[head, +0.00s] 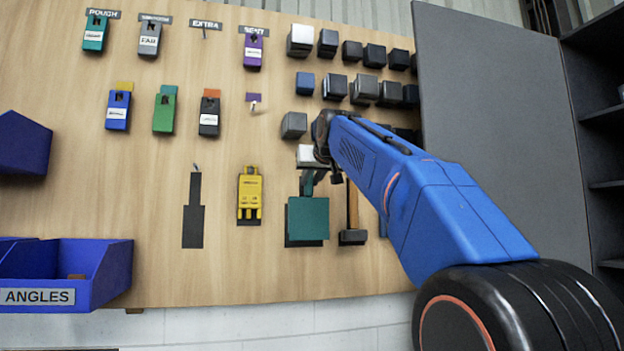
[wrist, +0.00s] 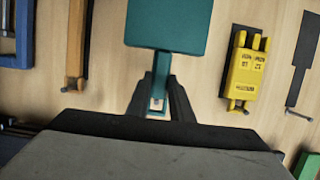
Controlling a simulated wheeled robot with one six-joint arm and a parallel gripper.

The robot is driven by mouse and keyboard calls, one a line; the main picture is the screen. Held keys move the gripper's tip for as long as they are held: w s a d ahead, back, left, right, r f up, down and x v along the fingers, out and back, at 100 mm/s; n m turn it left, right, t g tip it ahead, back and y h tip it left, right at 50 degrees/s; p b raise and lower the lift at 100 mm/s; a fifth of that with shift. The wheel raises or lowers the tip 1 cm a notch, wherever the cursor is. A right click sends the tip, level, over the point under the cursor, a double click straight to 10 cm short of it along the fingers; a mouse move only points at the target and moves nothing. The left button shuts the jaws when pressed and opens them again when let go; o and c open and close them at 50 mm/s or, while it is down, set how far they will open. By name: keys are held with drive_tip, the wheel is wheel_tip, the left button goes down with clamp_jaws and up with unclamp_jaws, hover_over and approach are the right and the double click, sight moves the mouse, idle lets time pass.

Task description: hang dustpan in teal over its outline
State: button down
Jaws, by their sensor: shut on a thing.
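The teal dustpan (head: 308,219) hangs pan-down in front of the board in the head view. My gripper (head: 314,172) is shut on its handle, near the top. In the wrist view the pan (wrist: 170,24) is at the top, and the handle runs between the fingers of my gripper (wrist: 160,98). A dark shape (head: 288,241) shows past the pan's left and lower edges; I cannot tell outline from shadow. The handle's hole shows between the fingers. I cannot see whether a hook passes through it.
A yellow tool (head: 249,195) hangs left of the dustpan, and a wooden-handled hammer (head: 352,215) hangs close on its right. A bare dark outline (head: 194,212) with a hook is further left. Several dark blocks (head: 365,91) sit above right. A blue bin (head: 105,270) is lower left.

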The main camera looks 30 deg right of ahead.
drive_tip(key=shift+w+d, duration=0.2)
drive_tip(key=shift+w, duration=0.5)
drive_tip(key=shift+w+d, duration=0.2)
drive_tip(key=shift+w, duration=0.5)
drive_tip(key=shift+w+d+f, duration=0.2)
drive_tip(key=shift+w+f, duration=0.15)
drive_tip(key=shift+w, duration=0.25)
drive_tip(key=c, duration=1.5)
unclamp_jaws()
